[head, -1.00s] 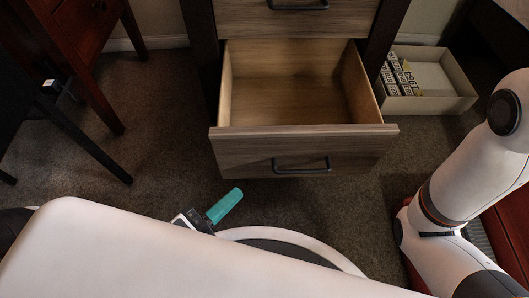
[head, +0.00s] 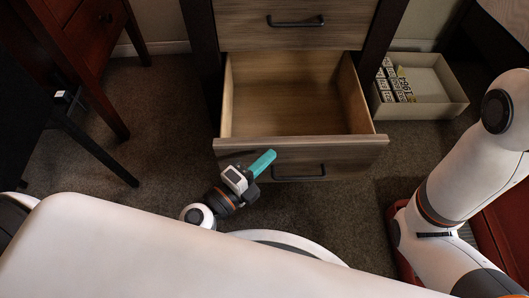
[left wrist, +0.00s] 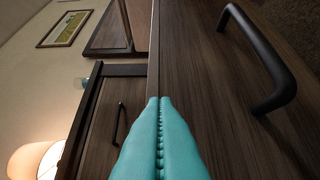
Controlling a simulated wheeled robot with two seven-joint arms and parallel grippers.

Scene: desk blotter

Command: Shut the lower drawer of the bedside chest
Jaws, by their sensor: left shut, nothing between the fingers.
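The lower drawer (head: 340,152) of the wooden bedside chest stands pulled well out and is empty inside. Its front carries a dark bar handle (head: 298,178). My left gripper (head: 264,160) has teal fingers, shut and empty, in front of the drawer face and left of the handle. In the left wrist view the shut fingers (left wrist: 159,102) point at the drawer front (left wrist: 205,75) near its top edge, with the handle (left wrist: 280,75) to the right. I cannot tell whether the fingertips touch it. My right arm shows at the right; its gripper is out of view.
The upper drawer (head: 235,25) looks shut. An open box (head: 440,85) with small cartons stands on the floor right of the chest. A reddish wooden table (head: 90,45) and a dark piece of furniture (head: 25,100) stand at the left. Carpet lies between.

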